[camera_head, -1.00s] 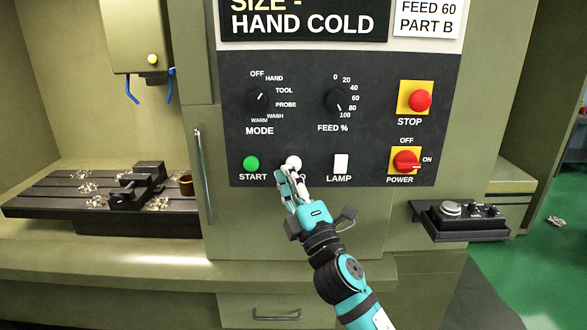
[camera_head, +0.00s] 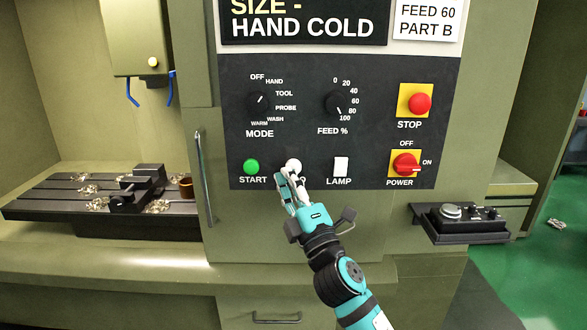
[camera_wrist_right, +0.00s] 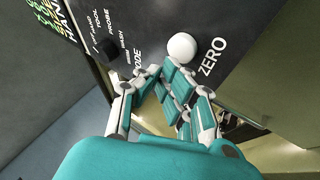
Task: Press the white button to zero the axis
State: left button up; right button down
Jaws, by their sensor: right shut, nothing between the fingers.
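The white button (camera_head: 293,165) is a round knob on the dark control panel, between the green START button and the LAMP switch. My right gripper (camera_head: 284,172) is at its lower left side in the head view, shut and empty, and hides most of its label. In the right wrist view the white button (camera_wrist_right: 182,47) shows whole, with ZERO printed beside it. The gripper's fingertips (camera_wrist_right: 162,70) are close to the button's edge there; I cannot tell whether they touch it. My left gripper is not in view.
On the same panel (camera_head: 300,112) are the green START button (camera_head: 251,167), the LAMP switch (camera_head: 340,164), the red STOP button (camera_head: 420,103) and the red POWER switch (camera_head: 405,162). A vertical door handle (camera_head: 203,178) stands out left of the panel.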

jog(key=shift+w, duration=0.15)
dwell(0.3)
jog(key=shift+w, duration=0.25)
jog(key=shift+w+r+b, duration=0.1)
jog(key=shift+w+b, duration=0.35)
jog(key=shift+w, duration=0.15)
dwell(1.2)
jog(key=shift+s, duration=0.1)
jog(key=shift+s+d+p, duration=0.1)
jog(key=shift+s+p, duration=0.25)
jog(key=shift+s, duration=0.5)
jog(key=s+p, duration=0.1)
jog(key=s, duration=0.4)
jog(key=shift+p, duration=0.3)
